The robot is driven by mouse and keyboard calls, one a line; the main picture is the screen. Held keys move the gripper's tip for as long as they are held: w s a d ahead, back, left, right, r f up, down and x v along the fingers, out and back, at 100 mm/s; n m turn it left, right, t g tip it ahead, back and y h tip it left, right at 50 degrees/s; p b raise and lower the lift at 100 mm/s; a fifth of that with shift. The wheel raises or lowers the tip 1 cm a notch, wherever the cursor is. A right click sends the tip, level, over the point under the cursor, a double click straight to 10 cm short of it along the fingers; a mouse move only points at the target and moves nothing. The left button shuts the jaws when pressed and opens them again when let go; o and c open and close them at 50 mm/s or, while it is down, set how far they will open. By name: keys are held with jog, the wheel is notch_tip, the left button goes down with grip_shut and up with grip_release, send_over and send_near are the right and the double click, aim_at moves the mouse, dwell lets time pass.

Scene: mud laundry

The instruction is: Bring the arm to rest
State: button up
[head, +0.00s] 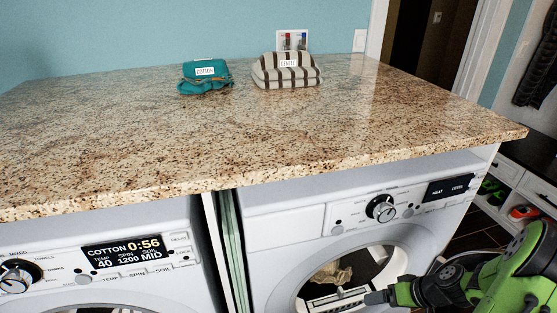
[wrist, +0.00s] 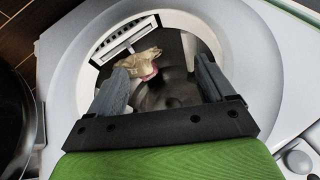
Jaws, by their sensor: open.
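My gripper (wrist: 160,88) is open, its two dark fingers spread apart in front of the round opening of the right-hand machine (head: 285,222). In the head view my green arm comes in from the lower right, and the gripper (head: 372,298) is at the drum opening. A crumpled tan cloth (wrist: 138,62) with a pinkish part lies inside the drum, seen between and beyond the fingers. It also shows in the head view (head: 331,274). I cannot tell from these views whether a finger touches the cloth.
A granite counter (head: 250,130) spans both machines. On it sit a teal bundle (head: 205,78) labelled COTTON and a striped bundle (head: 287,72) labelled GENTLE. The left machine (head: 120,225) displays COTTON 0:56. A dark round door (wrist: 14,115) stands at the wrist view's left edge. Shelves with shoes (head: 522,211) stand right.

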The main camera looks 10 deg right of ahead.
jog(key=a+r+n+g+h, duration=0.2)
jog(key=a+r, duration=0.4)
jog(key=r, duration=0.4)
jog(key=s+a+r+t+h, duration=0.3)
jog(key=s+a+r, duration=0.9)
jog(key=s+r, duration=0.35)
notch_tip(320, 180, up, 14)
jog(key=m+p, duration=0.1)
jog(key=p, duration=1.3)
jog(key=shift+d+r, duration=0.2)
jog(key=shift+d, duration=0.05)
